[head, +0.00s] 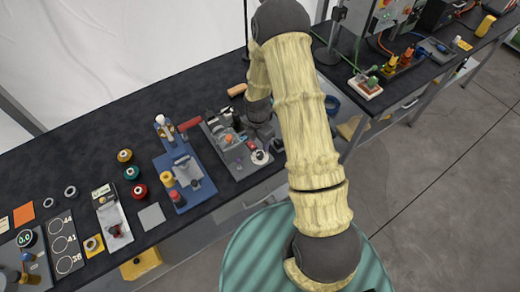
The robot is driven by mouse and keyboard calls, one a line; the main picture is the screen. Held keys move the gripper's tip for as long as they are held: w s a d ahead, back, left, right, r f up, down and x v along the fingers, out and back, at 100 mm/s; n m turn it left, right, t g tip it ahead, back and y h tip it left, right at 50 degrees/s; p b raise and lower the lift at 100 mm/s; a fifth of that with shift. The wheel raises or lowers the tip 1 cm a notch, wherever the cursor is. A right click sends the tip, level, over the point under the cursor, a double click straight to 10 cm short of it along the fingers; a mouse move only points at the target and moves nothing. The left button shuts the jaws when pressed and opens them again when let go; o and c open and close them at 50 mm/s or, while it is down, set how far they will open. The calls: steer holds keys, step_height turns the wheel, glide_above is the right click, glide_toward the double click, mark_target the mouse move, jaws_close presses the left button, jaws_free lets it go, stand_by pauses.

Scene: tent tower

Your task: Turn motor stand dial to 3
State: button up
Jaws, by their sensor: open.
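What looks like the motor stand (218,137) is a grey base with dark and metallic parts and an orange piece, on the dark bench in the middle of the picture. A small round dial (260,157) with a white rim and dark centre sits at its front right corner. The dial's setting is too small to read. My gripper (262,128) points down over the right part of the stand, just behind the dial. It is open, but its fingertips are hard to make out. I cannot tell whether it touches anything. My padded cream arm hides the bench to the right.
A blue fixture (203,188) with bottles stands left of the stand. A red-handled tool (190,124) lies close behind it. Coloured spools (132,173) and a grey plate (152,217) lie further left. A circuit board (366,88) sits right of my arm. The back left bench is clear.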

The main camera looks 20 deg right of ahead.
mark_target(260, 154)
steer(key=shift+s+f+p, duration=0.15)
steer(key=shift+f+p, duration=0.85)
steer(key=shift+f, duration=2.45)
steer(key=c, duration=1)
